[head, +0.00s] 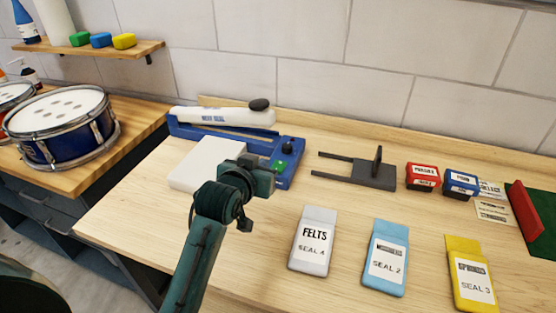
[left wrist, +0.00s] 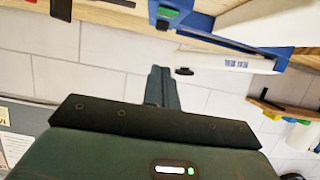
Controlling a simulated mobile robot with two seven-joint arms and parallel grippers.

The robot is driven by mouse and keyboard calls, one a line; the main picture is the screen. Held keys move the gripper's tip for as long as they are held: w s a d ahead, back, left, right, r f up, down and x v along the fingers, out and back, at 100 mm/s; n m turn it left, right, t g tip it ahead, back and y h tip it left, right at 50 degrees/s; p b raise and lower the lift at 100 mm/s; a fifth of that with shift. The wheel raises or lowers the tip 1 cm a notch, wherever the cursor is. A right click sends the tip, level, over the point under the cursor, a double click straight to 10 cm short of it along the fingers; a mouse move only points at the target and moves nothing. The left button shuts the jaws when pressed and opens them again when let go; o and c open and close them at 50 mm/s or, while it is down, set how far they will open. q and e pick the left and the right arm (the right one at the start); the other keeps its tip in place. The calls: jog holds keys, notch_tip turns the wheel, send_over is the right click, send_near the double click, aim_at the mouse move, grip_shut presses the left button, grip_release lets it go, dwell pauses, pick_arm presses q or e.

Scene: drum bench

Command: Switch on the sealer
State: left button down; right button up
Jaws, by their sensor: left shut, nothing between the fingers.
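The sealer is a blue machine (head: 183,130) with a white lettered arm (head: 225,116) raised over its base and a black knob on the arm's end. A green switch (head: 281,166) and a black dial sit on the right end of its base. In the left wrist view the blue base, the green switch (left wrist: 168,13) and the white arm (left wrist: 222,62) show along the top. My left gripper (head: 260,176) is just in front of the sealer's right end, near the switch. Its fingers (left wrist: 161,85) are shut and empty; I cannot tell whether they touch the sealer. My right gripper is not in view.
A white block (head: 205,163) lies before the sealer. A dark forked stand (head: 374,174), a red box (head: 422,177) and a blue box (head: 461,183) stand to the right. White, blue and yellow pouches (head: 313,241) lie in front. A drum (head: 62,130) is at left.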

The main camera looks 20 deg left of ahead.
pick_arm(q)
send_over(274, 164)
jog(key=s+d, duration=0.1)
jog(key=s, duration=0.3)
notch_tip(274, 164, down, 4)
jog(key=shift+s+d+f+p, duration=0.1)
jog(key=shift+f+p, duration=0.2)
jog(key=shift+f, duration=0.3)
jog(key=shift+s+d+f+p, duration=0.1)
jog(key=shift+f+p, duration=0.15)
jog(key=shift+f, duration=0.3)
jog(key=shift+s+f, duration=0.1)
jog(key=shift+f, duration=0.6)
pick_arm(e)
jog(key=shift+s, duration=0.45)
